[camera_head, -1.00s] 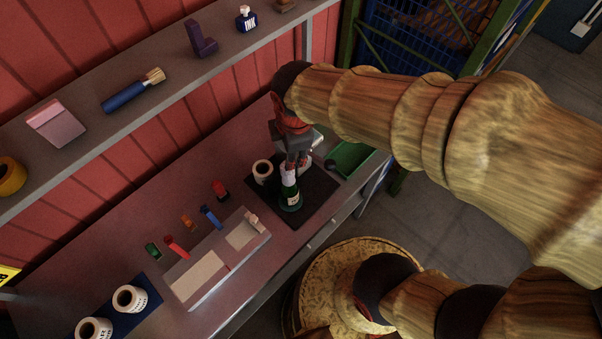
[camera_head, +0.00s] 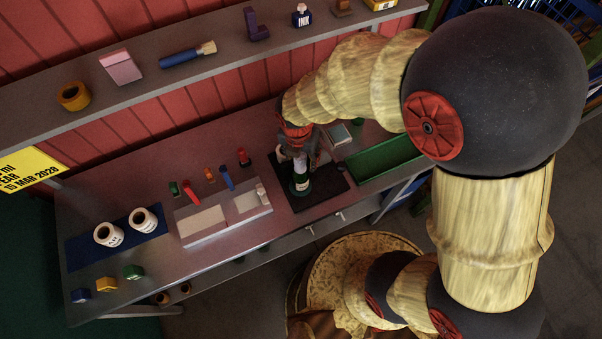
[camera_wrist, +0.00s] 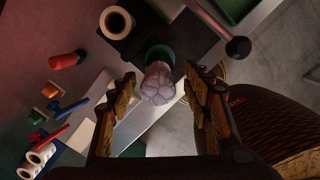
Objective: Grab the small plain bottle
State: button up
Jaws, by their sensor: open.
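In the wrist view a pale, crumpled-looking top (camera_wrist: 158,84) shows above a green round base (camera_wrist: 160,53). I cannot tell whether this is the small plain bottle. My gripper (camera_head: 298,158) is just above the bottle in the head view. In the wrist view my gripper (camera_wrist: 160,80) is open, with one finger on each side of the pale top and visible gaps. Contact is not visible.
A white roll (camera_wrist: 116,22) stands beside the bottle. A green tray (camera_head: 385,157) is to the right, and a pale board (camera_head: 220,215) with several coloured tools behind it is to the left. Two labelled rolls (camera_head: 108,234) stand on a blue mat. A shelf (camera_head: 215,65) runs behind.

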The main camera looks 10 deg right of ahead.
aim_at(300, 172)
jog(key=shift+w+f, duration=0.15)
jog(key=shift+f, duration=0.8)
jog(key=shift+w+f, duration=0.1)
jog(key=shift+f, duration=0.85)
jog(key=shift+c, duration=1)
grip_shut()
